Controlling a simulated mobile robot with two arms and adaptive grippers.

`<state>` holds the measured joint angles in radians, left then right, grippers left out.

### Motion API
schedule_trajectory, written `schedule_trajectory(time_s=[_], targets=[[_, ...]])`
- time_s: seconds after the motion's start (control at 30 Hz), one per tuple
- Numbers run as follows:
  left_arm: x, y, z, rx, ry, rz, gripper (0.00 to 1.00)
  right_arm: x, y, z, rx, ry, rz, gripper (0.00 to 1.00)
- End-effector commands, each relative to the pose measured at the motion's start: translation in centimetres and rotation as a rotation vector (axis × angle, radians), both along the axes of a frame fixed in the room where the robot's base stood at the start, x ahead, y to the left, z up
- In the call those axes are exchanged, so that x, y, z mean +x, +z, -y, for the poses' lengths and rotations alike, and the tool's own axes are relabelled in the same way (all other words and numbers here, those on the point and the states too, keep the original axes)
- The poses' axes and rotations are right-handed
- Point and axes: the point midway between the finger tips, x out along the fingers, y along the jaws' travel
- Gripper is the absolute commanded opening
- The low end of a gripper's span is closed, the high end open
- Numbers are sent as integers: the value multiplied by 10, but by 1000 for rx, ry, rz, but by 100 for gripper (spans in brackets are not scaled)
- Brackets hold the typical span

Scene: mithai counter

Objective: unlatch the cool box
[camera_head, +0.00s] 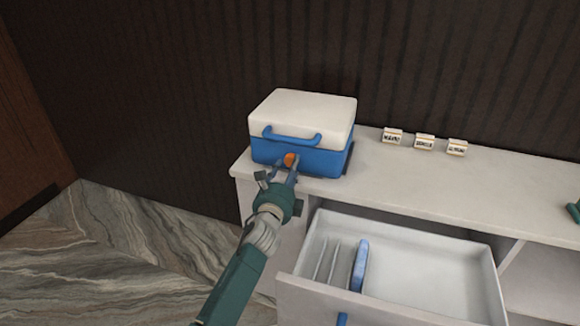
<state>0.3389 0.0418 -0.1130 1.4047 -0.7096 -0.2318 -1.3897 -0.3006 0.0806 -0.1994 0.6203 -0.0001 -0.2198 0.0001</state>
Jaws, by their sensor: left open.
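The cool box (303,112) stands on the left end of the counter, with a white lid and a blue body. Its lid is down, and a blue handle (291,136) spans the front. An orange latch (291,159) sits on the front face below the handle. My left gripper (284,172) is open at the front of the box, with its fingers around or just before the latch. I cannot tell whether they touch it. The lower part of the latch is partly hidden by the fingers.
The white counter (400,170) holds three small labelled blocks (424,142) right of the box. Below, a drawer (430,275) stands open with thin dividers and a blue slab (359,266) inside. A teal piece (574,211) shows at the right edge. A dark ribbed wall is behind.

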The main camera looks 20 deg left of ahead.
Motion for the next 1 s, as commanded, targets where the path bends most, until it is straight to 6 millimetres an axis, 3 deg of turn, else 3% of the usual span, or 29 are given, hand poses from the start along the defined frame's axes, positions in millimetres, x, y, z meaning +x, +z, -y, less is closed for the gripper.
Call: schedule_trajectory(time_s=[0.2, 0.47, 0.63, 1.0], targets=[[15, 0, -1, -1, 0, 0, 41, 0, -2, 0, 0, 0, 0, 40], [16, 0, -1, -1, 1, -1, 41, 0, -1, 0, 0, 0, 0, 40], [16, -1, -1, -1, 0, -1, 9, 0, -1, 0, 0, 0, 0, 40], [16, -1, 0, -32, -1, -4, 7, 0, 0, 0, 0, 0, 0, 40]])
